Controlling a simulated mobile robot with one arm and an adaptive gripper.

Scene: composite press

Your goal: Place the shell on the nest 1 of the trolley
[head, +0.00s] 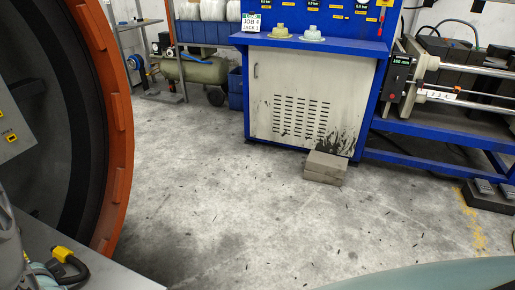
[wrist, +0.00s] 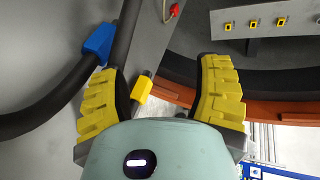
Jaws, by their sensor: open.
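No shell or trolley nest can be made out for certain in either view. Two small dome-like parts with flanges, one yellowish (head: 280,30) and one pale green (head: 311,33), stand on the blue ledge of a cabinet in the head view; I cannot tell whether either is the shell. My gripper (wrist: 160,78) is open in the wrist view, its two yellow ridged pads wide apart. Nothing is held between them. Behind them are a grey surface and a dark rod with a yellow piece (wrist: 142,88). The gripper does not show in the head view.
A large orange-rimmed ring (head: 122,130) fills the left. The grey cabinet (head: 310,100) stands at the back, with a grey block (head: 325,168) on the floor before it. A blue-framed bench (head: 430,128) with rods is at right. The middle floor is clear.

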